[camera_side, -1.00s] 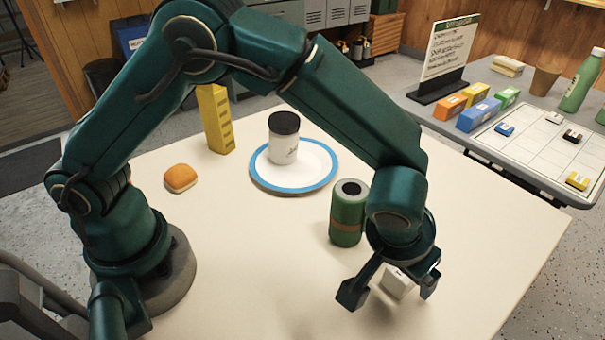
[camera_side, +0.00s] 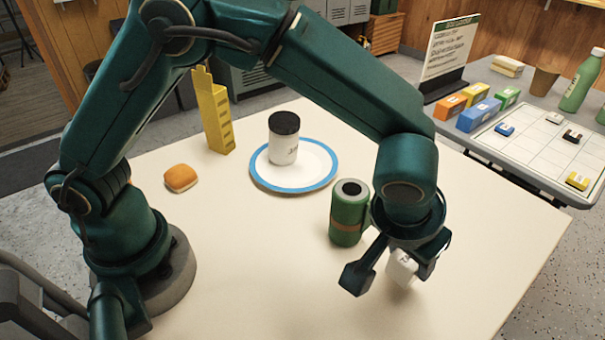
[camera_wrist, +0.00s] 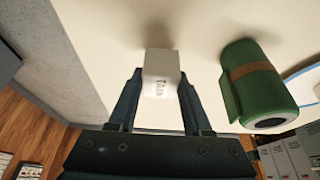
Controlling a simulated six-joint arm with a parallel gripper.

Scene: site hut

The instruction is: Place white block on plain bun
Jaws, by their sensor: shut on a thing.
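My gripper (camera_side: 382,270) is shut on the white block (camera_side: 401,267) and holds it above the table near the front right. The plain bun (camera_side: 180,178), small and golden brown, lies on the table at the left, near my arm's base. It is well apart from my gripper and not in the wrist view. Its top is bare.
A white jar with a black lid (camera_side: 283,140) stands on a blue-rimmed plate (camera_side: 259,183) mid-table. A yellow tower (camera_side: 214,115) stands behind the bun. The table's front middle is clear.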

